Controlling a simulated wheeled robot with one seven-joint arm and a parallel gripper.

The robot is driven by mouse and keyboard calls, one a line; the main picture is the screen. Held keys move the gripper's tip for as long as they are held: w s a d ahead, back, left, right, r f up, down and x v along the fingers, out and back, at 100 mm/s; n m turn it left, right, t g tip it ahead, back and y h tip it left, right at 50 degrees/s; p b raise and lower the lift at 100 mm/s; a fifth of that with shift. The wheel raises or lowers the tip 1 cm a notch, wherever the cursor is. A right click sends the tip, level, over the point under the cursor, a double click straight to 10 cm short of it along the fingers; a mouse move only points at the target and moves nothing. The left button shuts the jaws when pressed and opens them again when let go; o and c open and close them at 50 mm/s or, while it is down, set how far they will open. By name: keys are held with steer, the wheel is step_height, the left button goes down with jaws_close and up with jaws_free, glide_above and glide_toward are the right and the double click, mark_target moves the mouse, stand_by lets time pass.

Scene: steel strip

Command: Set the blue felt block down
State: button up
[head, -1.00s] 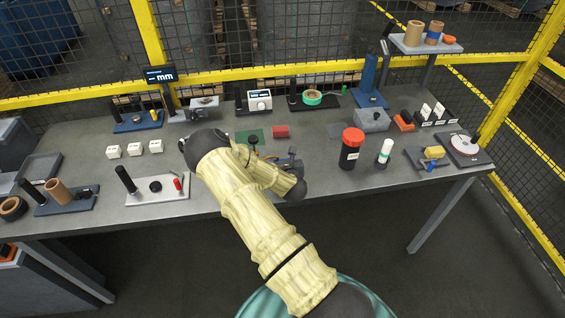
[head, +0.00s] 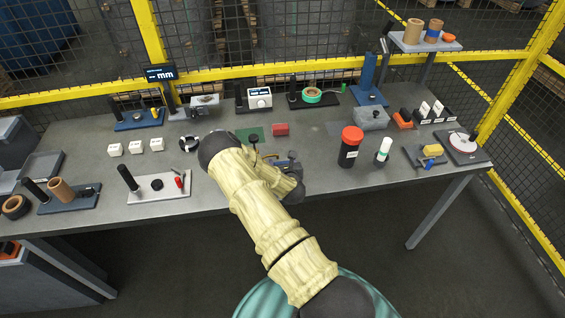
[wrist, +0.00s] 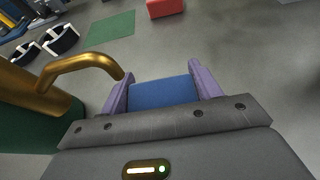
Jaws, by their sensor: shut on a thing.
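In the wrist view the blue felt block (wrist: 164,93) sits between the two purple fingers of my gripper (wrist: 162,86), which is shut on it. The grey front of my gripper hides the near part of the block. I cannot tell if its underside touches the table. In the head view my arm covers most of the gripper, and the block cannot be made out clearly there.
A green mat (head: 251,133) and a red block (head: 280,129) lie beyond my gripper on the grey table (head: 320,190). A red-capped black jar (head: 349,152) stands to the right. A black-and-white ring (head: 188,144) lies to the left.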

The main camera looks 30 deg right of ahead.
steer(key=shift+f, duration=0.2)
steer(key=o, duration=1)
steer(key=shift+r, duration=0.1)
steer(key=shift+r, duration=0.2)
steer(key=shift+s+a, duration=0.1)
steer(key=shift+s, duration=0.05)
steer(key=b+v, duration=0.3)
steer(key=v, duration=0.8)
steer(key=shift+s+a+b, duration=0.1)
steer(key=shift+s+b, duration=0.2)
steer(key=shift+s, duration=0.05)
